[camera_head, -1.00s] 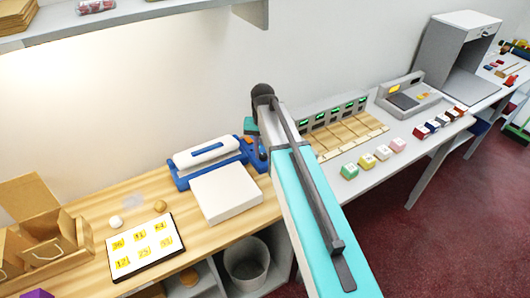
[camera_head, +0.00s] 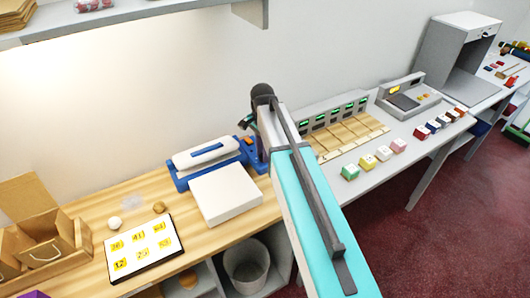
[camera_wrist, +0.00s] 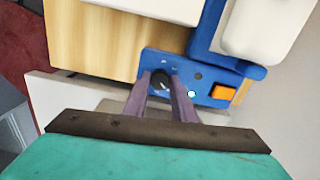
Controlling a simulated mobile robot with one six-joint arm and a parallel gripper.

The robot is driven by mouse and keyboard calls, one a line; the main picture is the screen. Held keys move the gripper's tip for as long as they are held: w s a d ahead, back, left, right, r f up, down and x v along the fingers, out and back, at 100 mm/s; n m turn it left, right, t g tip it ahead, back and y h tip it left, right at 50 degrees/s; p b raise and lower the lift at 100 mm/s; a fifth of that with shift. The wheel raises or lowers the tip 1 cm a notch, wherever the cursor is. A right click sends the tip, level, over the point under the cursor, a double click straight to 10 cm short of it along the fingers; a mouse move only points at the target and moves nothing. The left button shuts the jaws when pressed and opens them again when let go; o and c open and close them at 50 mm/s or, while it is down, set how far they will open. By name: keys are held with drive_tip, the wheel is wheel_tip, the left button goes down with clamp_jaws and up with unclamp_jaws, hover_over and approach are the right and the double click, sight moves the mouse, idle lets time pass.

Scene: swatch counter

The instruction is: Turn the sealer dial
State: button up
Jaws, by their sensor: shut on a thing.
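The sealer is a blue machine with a white top bar (camera_head: 207,153), standing on the wooden counter in the head view. Its blue control panel (camera_wrist: 206,76) shows in the wrist view, with an orange switch (camera_wrist: 222,92) and a small lit pale-blue spot. The black dial (camera_wrist: 160,78) sits on this panel with small marks above it. My gripper (camera_wrist: 161,86) is shut on the dial, one finger on each side of it.
A white block (camera_head: 224,195) lies in front of the sealer. A card with yellow number labels (camera_head: 144,250) and a paper bag (camera_head: 48,240) are to the left. A rack with green displays (camera_head: 335,116) and several coloured blocks stand to the right.

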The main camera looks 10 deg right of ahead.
drive_tip(key=shift+w+r+m, duration=0.15)
drive_tip(key=shift+w+m, duration=0.1)
drive_tip(key=shift+m, duration=0.25)
drive_tip(key=shift+a, duration=0.1)
drive_tip(key=o, duration=1)
drive_tip(key=shift+o, duration=0.2)
drive_tip(key=shift+s, duration=0.1)
wheel_tip(320, 180, up, 14)
drive_tip(key=b, duration=0.3)
drive_tip(key=shift+f, duration=0.2)
drive_tip(key=shift+s+f, duration=0.1)
